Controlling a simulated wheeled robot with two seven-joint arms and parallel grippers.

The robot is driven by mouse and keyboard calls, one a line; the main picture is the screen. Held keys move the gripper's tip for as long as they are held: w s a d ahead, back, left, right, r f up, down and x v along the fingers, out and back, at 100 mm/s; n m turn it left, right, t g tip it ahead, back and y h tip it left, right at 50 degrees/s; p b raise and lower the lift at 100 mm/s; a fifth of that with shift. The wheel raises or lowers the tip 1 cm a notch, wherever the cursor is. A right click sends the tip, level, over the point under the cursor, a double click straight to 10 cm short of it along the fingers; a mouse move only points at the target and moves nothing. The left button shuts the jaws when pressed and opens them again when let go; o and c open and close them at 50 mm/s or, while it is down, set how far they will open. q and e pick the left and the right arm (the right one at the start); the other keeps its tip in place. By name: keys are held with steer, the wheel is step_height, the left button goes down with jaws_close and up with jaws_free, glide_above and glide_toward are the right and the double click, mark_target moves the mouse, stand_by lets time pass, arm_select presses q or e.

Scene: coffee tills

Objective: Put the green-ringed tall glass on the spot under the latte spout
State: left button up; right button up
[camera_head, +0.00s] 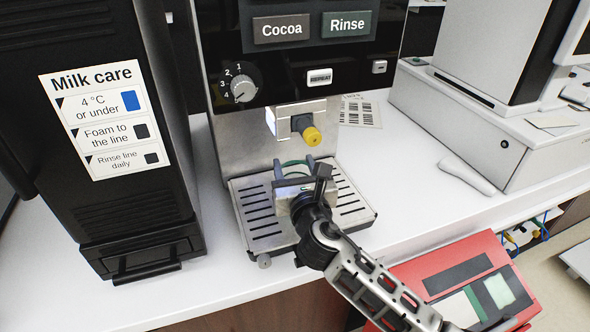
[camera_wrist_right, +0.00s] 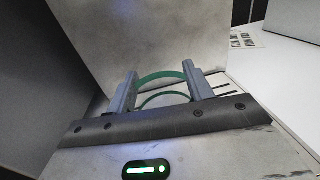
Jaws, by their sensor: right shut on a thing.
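My right gripper (camera_head: 295,168) is over the slotted metal drip tray (camera_head: 262,230) of the coffee machine. It is shut on the green-ringed tall glass (camera_head: 293,162), of which mostly the green ring shows; the gripper hides the rest. In the right wrist view the ring (camera_wrist_right: 162,75) shows between the two fingers (camera_wrist_right: 159,84). I cannot tell whether the glass base touches the tray. A spout with a yellow tip (camera_head: 312,137) sticks out of the machine just above and behind the gripper. No latte label is in view. My left gripper is not in view.
A black milk unit (camera_head: 130,215) stands left of the tray. A dial (camera_head: 240,84) and the Cocoa and Rinse buttons are on the machine front. A white till (camera_head: 480,120) stands at right, a red device (camera_head: 465,285) at the lower right. White counter between is mostly clear.

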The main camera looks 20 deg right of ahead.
steer(key=shift+f, duration=0.15)
steer(key=o, duration=1.4)
steer(key=s+a, duration=0.1)
steer(key=s, duration=1.1)
steer(key=shift+r+b, duration=0.2)
steer(key=shift+b, duration=0.15)
